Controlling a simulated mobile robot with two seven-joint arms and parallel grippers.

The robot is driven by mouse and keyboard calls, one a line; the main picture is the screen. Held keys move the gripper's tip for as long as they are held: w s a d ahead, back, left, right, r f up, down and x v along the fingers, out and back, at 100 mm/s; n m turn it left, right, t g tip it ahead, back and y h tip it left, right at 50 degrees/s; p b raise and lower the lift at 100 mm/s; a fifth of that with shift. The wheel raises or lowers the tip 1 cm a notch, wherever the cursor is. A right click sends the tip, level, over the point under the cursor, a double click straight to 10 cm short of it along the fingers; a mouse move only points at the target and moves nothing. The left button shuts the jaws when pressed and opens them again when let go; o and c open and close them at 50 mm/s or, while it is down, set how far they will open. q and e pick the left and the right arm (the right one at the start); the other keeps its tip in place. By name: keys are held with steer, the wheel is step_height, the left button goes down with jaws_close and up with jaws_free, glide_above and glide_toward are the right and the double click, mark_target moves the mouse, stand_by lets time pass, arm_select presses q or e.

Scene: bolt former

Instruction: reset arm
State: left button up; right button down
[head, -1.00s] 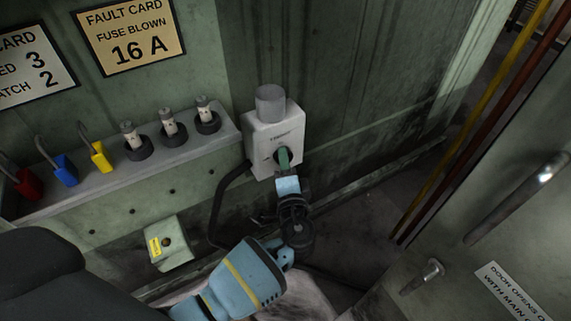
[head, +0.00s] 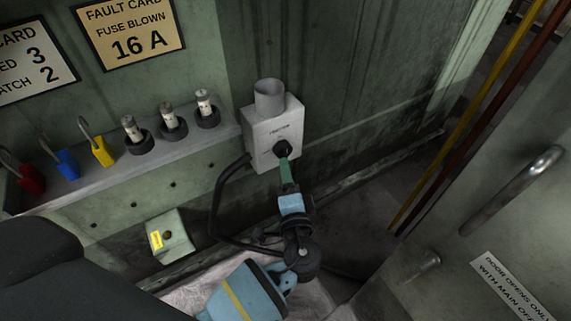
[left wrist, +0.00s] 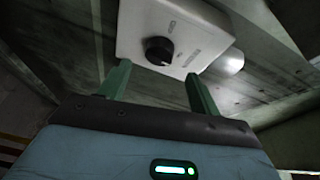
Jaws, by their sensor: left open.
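A pale switch box (head: 262,133) with a black rotary knob (head: 282,147) on its front is fixed to the green wall. My left gripper (head: 286,164), with green fingers, is in front of and just below the knob. In the left wrist view the two fingers (left wrist: 157,72) stand wide apart with nothing between them, and the knob (left wrist: 158,50) lies beyond their tips, apart from them. The box (left wrist: 185,28) fills the upper middle there. My right gripper is not in view.
A ledge (head: 185,147) to the left carries red, blue and yellow padlocks (head: 103,152) and three fuses (head: 168,117) in black holders. A black cable (head: 218,200) hangs from the box. A door with a handle (head: 515,190) stands at right. A small box (head: 172,234) sits below the ledge.

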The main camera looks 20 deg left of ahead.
arm_select(q)
steer(key=shift+s+d, duration=0.35)
steer(key=shift+s, duration=0.3)
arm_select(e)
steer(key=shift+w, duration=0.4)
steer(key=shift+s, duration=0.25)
